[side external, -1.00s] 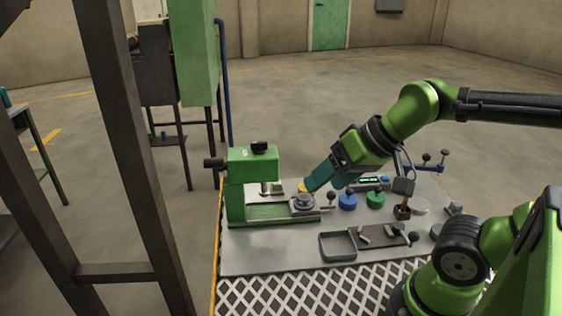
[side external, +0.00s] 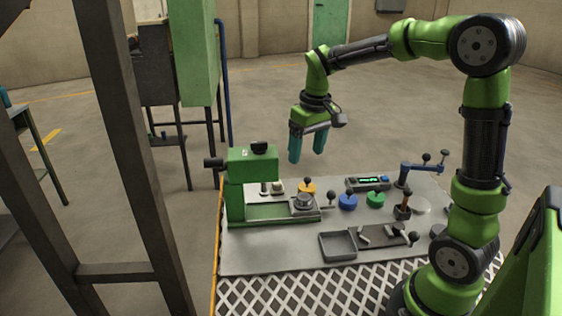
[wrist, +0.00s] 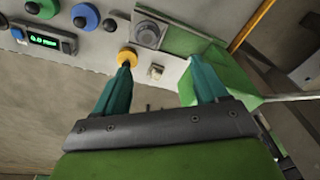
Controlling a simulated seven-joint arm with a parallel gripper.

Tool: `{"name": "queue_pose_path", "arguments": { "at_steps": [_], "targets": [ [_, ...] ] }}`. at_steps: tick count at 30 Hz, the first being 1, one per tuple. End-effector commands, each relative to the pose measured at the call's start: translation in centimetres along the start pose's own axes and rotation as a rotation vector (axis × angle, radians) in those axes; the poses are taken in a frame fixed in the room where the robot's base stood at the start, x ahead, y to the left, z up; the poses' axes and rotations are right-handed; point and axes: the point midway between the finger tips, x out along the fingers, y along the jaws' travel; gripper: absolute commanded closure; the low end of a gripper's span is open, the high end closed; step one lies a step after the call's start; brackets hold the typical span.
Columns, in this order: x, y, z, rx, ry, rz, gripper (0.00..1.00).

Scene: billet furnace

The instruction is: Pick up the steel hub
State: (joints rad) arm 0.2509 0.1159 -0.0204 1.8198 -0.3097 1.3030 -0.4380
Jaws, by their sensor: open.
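A round grey metal piece (side external: 304,202), which looks like the steel hub, sits on the slide plate of the green press (side external: 250,167). It also shows at the top of the wrist view (wrist: 148,33). My gripper (side external: 306,156) is high above the bench, behind the hub, with its two teal fingers pointing down. The fingers are apart with nothing between them, also in the wrist view (wrist: 161,62). A small pale block (wrist: 155,72) lies below the hub there; I cannot tell what it is.
Yellow (side external: 307,187), blue (side external: 347,202) and green (side external: 375,199) knobs stand right of the press. A lit display box (side external: 369,183) is behind them. An empty grey tray (side external: 338,246) lies in front. A blue lever arm (side external: 423,168) stands at the right.

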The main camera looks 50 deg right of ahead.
Motion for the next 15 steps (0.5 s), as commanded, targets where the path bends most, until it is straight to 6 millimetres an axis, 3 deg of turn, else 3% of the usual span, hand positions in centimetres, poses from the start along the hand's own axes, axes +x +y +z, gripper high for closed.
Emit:
{"name": "queue_pose_path", "arguments": {
  "at_steps": [2,5,7,10,15],
  "targets": [
    [0.7,1.5,-1.8,-0.056,-0.056,0.021,0.27],
    [0.1,2.3,-3.0,-0.143,-0.090,0.036,0.27],
    [-0.8,2.3,-3.0,-0.192,-0.094,0.038,0.27],
    [-0.3,2.2,-2.6,-0.221,-0.113,0.031,0.27],
    [2.7,2.3,-2.2,-0.225,-0.115,0.029,0.27]
  ]
}}
